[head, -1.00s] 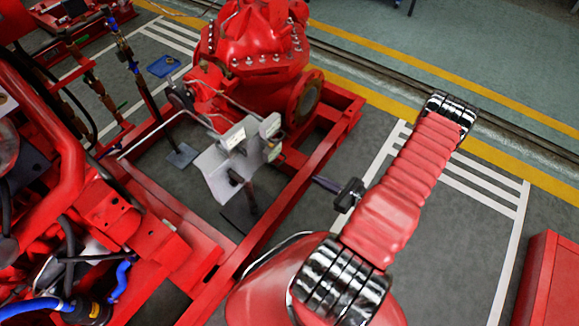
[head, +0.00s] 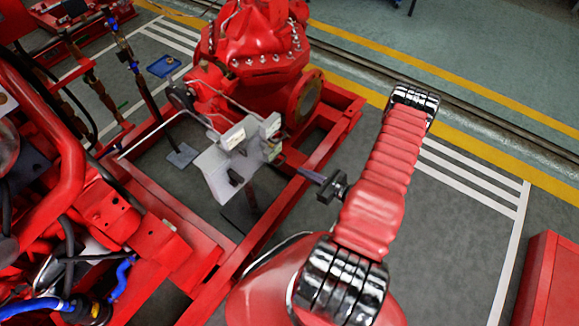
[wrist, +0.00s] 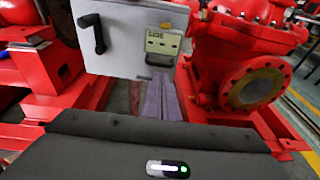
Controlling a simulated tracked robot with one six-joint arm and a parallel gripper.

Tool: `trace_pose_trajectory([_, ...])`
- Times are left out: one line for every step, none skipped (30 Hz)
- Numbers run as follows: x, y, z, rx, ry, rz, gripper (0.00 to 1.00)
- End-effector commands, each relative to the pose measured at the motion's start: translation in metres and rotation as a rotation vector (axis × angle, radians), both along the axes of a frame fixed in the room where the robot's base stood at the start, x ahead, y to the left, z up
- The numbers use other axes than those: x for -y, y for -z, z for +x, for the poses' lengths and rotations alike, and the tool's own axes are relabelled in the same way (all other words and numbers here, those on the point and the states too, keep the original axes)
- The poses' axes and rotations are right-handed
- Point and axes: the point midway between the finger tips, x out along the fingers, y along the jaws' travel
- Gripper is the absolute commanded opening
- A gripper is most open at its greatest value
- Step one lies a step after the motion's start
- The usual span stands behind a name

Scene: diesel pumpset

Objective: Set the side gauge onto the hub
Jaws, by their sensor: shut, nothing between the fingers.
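A pale panel (head: 218,172) stands on the red frame and carries two small light boxes, a left one (head: 232,137) and a right one (head: 270,126). I cannot tell for sure which part is the side gauge, nor pick out the hub. In the wrist view, a pale box (wrist: 125,38) bears a black lever handle (wrist: 93,33) and a yellow-green label plate (wrist: 163,43); its top is cut off. My gripper (head: 303,172) points toward the panel from its right, with a visible gap. In the wrist view, my gripper (wrist: 161,92) is shut and empty, below the box.
A red pump (head: 255,45) stands behind the panel; its open round flange (wrist: 252,88) is right of my fingers. Red frame rails (head: 290,200) run below. Red machinery with hoses (head: 90,240) fills the left. Grey floor (head: 450,220) on the right is mostly clear.

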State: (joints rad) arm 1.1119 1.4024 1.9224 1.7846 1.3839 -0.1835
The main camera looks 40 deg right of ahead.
Motion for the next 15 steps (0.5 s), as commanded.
trace_pose_trajectory([-0.003,0.001,0.006,0.0,-0.004,0.0,0.0])
trace_pose_trajectory([-0.004,0.002,0.009,0.0,-0.003,0.0,0.0])
trace_pose_trajectory([-0.005,0.003,0.014,0.0,-0.004,0.0,0.0])
trace_pose_trajectory([-0.006,0.004,0.017,0.0,-0.004,0.0,0.0])
trace_pose_trajectory([-0.007,0.005,0.02,0.0,-0.004,0.0,0.0])
trace_pose_trajectory([-0.009,0.006,0.025,0.0,-0.003,0.0,0.0])
trace_pose_trajectory([-0.01,0.007,0.028,0.001,-0.004,0.0,0.0])
trace_pose_trajectory([-0.011,0.008,0.032,0.001,-0.004,-0.001,0.0])
trace_pose_trajectory([-0.012,0.009,0.037,0.0,-0.003,-0.001,0.0])
trace_pose_trajectory([-0.013,0.009,0.04,0.0,-0.003,0.0,0.0])
trace_pose_trajectory([-0.014,0.01,0.043,0.0,-0.004,0.0,0.0])
trace_pose_trajectory([-0.015,0.011,0.047,0.0,-0.003,0.0,0.0])
trace_pose_trajectory([-0.016,0.012,0.05,0.0,-0.003,0.0,0.0])
trace_pose_trajectory([-0.016,0.013,0.053,0.0,-0.003,0.0,0.0])
trace_pose_trajectory([-0.017,0.013,0.057,0.0,-0.003,-0.001,0.0])
